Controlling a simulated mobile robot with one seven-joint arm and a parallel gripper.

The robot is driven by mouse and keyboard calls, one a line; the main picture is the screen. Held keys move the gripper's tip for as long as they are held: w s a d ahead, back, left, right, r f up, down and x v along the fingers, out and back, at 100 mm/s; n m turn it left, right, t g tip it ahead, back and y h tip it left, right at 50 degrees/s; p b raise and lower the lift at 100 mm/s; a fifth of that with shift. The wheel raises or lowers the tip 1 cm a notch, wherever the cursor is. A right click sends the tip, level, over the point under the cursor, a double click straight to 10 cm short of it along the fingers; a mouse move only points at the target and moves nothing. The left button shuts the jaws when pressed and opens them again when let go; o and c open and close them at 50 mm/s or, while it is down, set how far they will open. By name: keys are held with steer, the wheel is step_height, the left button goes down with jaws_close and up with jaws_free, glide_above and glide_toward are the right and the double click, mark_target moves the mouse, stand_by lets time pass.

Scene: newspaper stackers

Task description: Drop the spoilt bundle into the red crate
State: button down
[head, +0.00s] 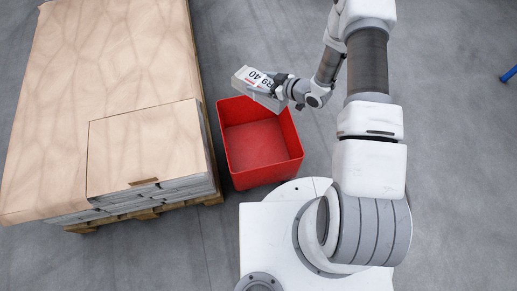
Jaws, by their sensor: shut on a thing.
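The bundle and my gripper hide a little of the far rim. The fingertips are small and partly hidden.
A wooden pallet (90,228) with stacked bundles under a brown sheet (75,75) stands left of the crate, close to it. A brown-topped stack (140,145) sits at its near right corner. A blue object (509,74) lies at the far right. The grey floor beyond the crate is clear.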

steer(key=s+f+n+g+y+b, duration=0.1)
steer(key=f+b, duration=0.3)
steer(key=f, duration=0.4)
steer(key=s+f+n+g+y+b, duration=0.1)
steer(key=s+f+n+g+b, duration=0.1)
steer(key=f, duration=0.7)
steer(key=shift+s+d+n+g+y+b, duration=0.2)
steer(key=shift+d+n+g+y+b, duration=0.15)
steer(key=shift+n+g+b, duration=0.45)
jaws_free()
steer(key=p+v, duration=0.2)
steer(key=v, duration=1.5)
steer(key=shift+s+r+p, duration=0.15)
steer(key=shift+r+p, duration=0.05)
steer(key=shift+p, duration=0.15)
steer(key=shift+d, duration=0.1)
